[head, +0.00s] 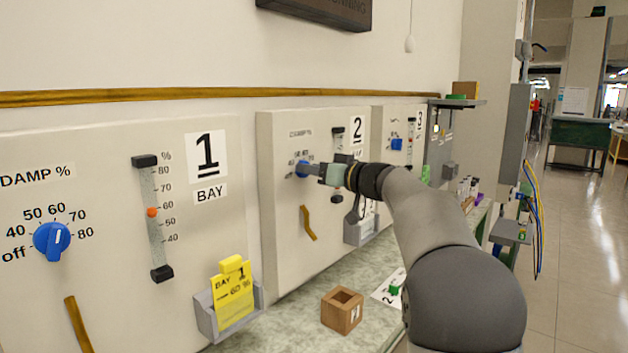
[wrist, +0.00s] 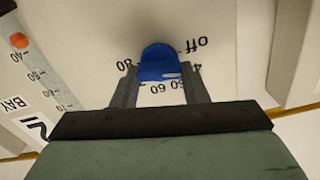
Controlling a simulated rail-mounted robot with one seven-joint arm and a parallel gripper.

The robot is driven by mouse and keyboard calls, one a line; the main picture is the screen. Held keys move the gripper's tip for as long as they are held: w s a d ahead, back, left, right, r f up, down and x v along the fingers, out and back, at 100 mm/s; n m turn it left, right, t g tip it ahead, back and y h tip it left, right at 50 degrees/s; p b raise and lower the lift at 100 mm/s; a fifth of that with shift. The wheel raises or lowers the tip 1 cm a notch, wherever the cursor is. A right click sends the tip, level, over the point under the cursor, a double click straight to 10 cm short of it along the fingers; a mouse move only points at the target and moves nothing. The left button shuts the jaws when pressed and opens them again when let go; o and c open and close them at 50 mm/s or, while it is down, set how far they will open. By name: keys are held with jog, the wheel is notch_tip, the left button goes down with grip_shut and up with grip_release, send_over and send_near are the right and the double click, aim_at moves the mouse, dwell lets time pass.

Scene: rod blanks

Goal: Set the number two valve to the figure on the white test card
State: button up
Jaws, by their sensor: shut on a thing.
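The number two valve's blue knob (head: 302,168) is on the panel marked 2 (head: 285,240). My gripper (head: 313,169) is shut on this knob. In the wrist view the blue knob (wrist: 158,62) sits between the two fingers (wrist: 158,88), with the dial figures upside down around it. A pale mark shows on the knob's edge on the side of the 50 and 60; its exact setting is unclear. A holder (head: 361,232) on panel 2 has a whitish card (head: 368,207) in it, partly hidden by my arm; its figure is unreadable.
Panel 1 (head: 110,120) has its own blue knob (head: 52,241) and a yellow card (head: 232,297). In the wrist view, panel 2's gauge has an orange bead (wrist: 19,40) near 40. A wooden box (head: 342,312) and a white sheet (head: 386,292) lie on the bench.

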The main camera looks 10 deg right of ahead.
jog(key=shift+d+f+m+p, duration=0.15)
jog(key=shift+m+p, duration=0.65)
jog(key=shift+m, duration=3.75)
jog(key=shift+a+f+m+p, duration=0.15)
jog(key=shift+m+p, duration=0.6)
jog(key=shift+m, duration=3.85)
jog(key=shift+d+f+m+p, duration=0.15)
jog(key=shift+m+p, duration=0.65)
jog(key=shift+m, duration=3.75)
jog(key=shift+f, duration=0.1)
jog(key=o, duration=1)
jog(key=b+v, duration=0.3)
jog(key=v, duration=1.4)
jog(key=shift+s, duration=0.15)
